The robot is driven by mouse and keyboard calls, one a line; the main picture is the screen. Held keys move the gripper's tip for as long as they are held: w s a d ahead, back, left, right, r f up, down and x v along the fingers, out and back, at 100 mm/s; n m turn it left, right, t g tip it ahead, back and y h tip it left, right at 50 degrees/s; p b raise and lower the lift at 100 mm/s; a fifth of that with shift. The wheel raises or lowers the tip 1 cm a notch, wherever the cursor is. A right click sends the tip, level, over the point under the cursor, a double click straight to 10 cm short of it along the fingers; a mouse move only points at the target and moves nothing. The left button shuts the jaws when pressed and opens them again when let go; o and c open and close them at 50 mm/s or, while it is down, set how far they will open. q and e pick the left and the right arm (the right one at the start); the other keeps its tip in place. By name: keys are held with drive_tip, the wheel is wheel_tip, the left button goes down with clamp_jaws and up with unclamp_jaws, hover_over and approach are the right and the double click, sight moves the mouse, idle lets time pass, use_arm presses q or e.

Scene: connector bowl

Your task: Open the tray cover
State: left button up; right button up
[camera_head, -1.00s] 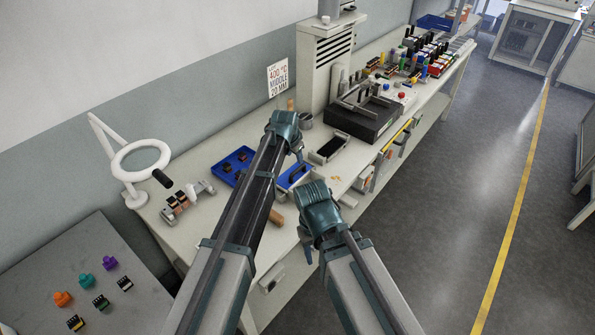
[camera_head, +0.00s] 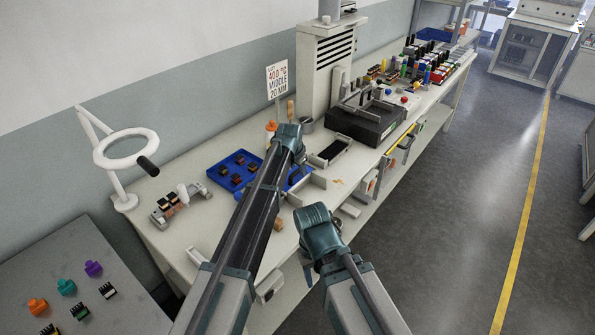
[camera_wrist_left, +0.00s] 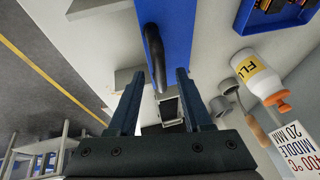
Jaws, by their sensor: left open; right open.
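The blue tray cover (camera_wrist_left: 184,30) with its black bar handle (camera_wrist_left: 154,55) fills the top middle of the left wrist view. In the head view, only part of the blue cover (camera_head: 299,178) shows beside my left arm. My left gripper (camera_wrist_left: 161,74) is open, and the near end of the handle appears between its fingertips in the picture; contact cannot be told. In the head view, my left gripper (camera_head: 300,160) is above the bench by the cover. My right gripper (camera_head: 311,262) is open, lower, off the bench's front edge.
A blue tray of dark connectors (camera_head: 234,170) lies left of my left arm. A metal tray with a black inside (camera_head: 330,152) and a black device (camera_head: 366,121) stand beyond. A white bottle (camera_wrist_left: 256,72) is right of the left gripper. A ring magnifier (camera_head: 126,148) stands far left.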

use_arm(q)
drive_tip(key=shift+c, duration=0.3)
clamp_jaws()
idle(0.3)
idle(0.7)
